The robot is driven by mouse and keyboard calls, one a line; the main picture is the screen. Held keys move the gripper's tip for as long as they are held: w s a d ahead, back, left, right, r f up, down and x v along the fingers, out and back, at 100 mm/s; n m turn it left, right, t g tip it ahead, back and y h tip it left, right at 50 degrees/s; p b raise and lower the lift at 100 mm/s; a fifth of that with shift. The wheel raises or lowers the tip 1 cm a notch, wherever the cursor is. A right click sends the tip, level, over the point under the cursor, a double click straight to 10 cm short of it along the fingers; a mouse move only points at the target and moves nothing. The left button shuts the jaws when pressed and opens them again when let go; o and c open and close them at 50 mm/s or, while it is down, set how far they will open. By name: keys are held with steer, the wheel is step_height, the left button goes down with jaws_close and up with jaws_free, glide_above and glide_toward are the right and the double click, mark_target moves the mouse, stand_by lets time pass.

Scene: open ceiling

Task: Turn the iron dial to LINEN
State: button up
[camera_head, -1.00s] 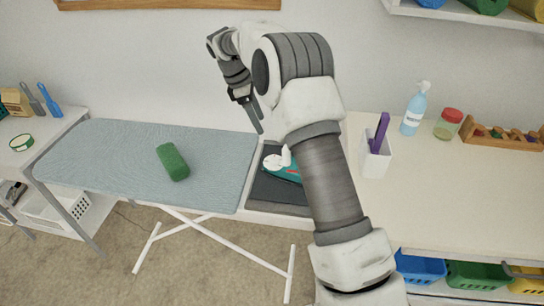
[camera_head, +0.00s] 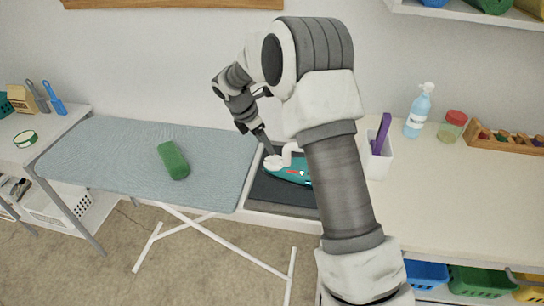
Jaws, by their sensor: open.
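The iron (camera_head: 292,173) is teal with white parts and lies on a dark rest at the right end of the ironing board. A round white part, which looks like its dial (camera_head: 273,162), faces up at the iron's left end; its markings are too small to read. My gripper (camera_head: 268,151) points down with its fingertips at or just above this white part. I cannot tell whether they touch it. The gripper is open, though its fingers overlap in this view. My arm hides the iron's right end.
The blue-grey ironing board (camera_head: 110,160) carries a green roll (camera_head: 173,160) left of the iron. A white holder (camera_head: 378,160), spray bottle (camera_head: 418,112) and red-lidded jar (camera_head: 452,127) stand on the right counter (camera_head: 450,190). The board between roll and iron is clear.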

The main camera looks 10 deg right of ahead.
mark_target(274, 158)
steer(key=x, duration=0.7)
steer(key=shift+d+f, duration=0.1)
jaws_close()
